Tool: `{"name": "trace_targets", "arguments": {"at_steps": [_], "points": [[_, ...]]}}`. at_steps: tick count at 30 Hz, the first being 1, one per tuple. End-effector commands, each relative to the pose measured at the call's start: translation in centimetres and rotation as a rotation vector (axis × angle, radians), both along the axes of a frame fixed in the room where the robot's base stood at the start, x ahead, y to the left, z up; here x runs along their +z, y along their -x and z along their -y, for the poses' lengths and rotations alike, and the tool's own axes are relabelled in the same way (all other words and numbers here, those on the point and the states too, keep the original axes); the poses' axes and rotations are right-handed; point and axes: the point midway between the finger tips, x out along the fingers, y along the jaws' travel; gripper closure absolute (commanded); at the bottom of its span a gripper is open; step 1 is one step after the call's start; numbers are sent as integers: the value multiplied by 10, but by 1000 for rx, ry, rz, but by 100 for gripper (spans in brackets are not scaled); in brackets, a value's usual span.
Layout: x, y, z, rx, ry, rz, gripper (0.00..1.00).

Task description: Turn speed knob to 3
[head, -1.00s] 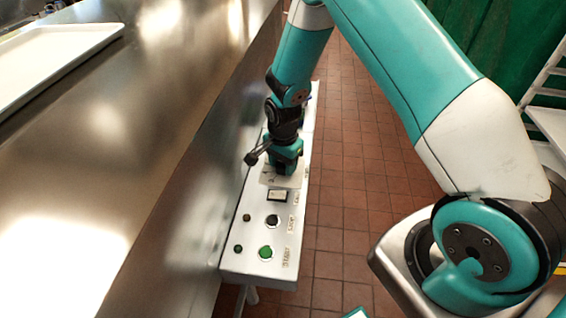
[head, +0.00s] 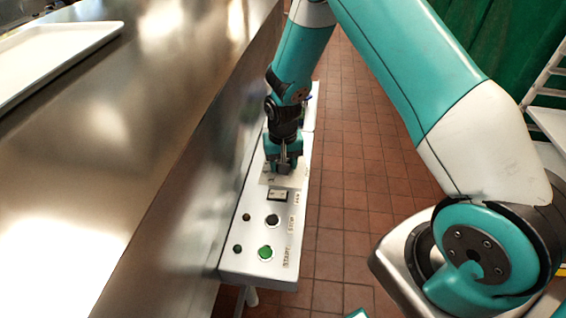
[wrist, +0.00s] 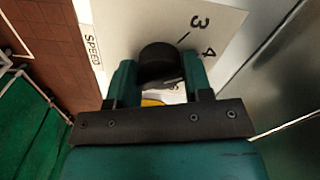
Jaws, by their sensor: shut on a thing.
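The speed knob (wrist: 158,60) is a round black knob on a white dial plate (wrist: 130,25). The numerals 3 and 4 show on the plate, with a tick mark beside the 3, and a SPEED label (wrist: 92,47) sits at its left. My gripper (wrist: 160,76) has one finger on each side of the knob and is shut on it. In the head view my gripper (head: 284,166) points down onto the dial plate (head: 272,181), and the knob is mostly hidden there. Which number the knob points to cannot be told.
The control box (head: 232,263) also carries a green START button (head: 265,253), a black STOP button (head: 272,221) and a rocker switch (head: 277,196). A steel counter (head: 130,150) with a white tray (head: 55,50) borders it at left. Tiled floor (head: 350,190) lies open at right.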

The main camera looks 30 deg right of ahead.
Motion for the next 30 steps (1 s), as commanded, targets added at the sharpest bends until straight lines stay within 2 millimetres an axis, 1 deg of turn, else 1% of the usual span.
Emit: {"name": "trace_targets", "arguments": {"at_steps": [6,15,21,30], "points": [[1,-1,0,195,-1,2,78],[1,-1,-1,398,-1,3,78],[1,-1,-1,475,0,4,78],[1,-2,-1,513,0,5,77]]}}
